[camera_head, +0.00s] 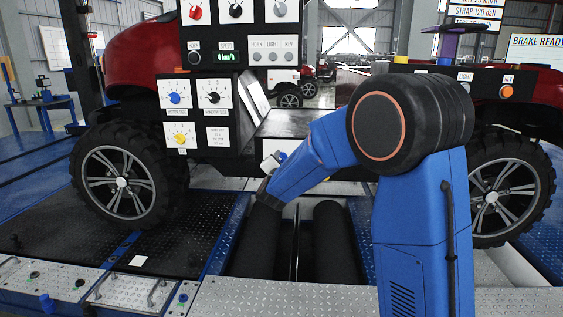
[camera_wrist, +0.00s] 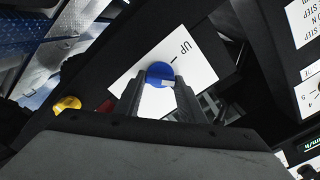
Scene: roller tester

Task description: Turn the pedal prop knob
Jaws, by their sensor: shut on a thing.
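A round blue knob (camera_wrist: 160,74) sits on a white plate (camera_wrist: 203,69) marked "UP" in the wrist view; I take it as the pedal prop knob. My gripper (camera_wrist: 161,84) is shut on it, one finger on each side. A small light mark shows at the knob's lower right. In the head view the blue knob (camera_head: 282,156) shows on its white plate (camera_head: 271,145), partly hidden behind my blue arm. My fingers are mostly hidden there.
A panel with blue, black and yellow knobs (camera_head: 181,139) stands above left of my arm. In the wrist view a yellow knob (camera_wrist: 67,104) lies left of my fingers. Dark rollers (camera_head: 335,240) lie in the floor below. A red vehicle's wheel (camera_head: 124,183) stands left.

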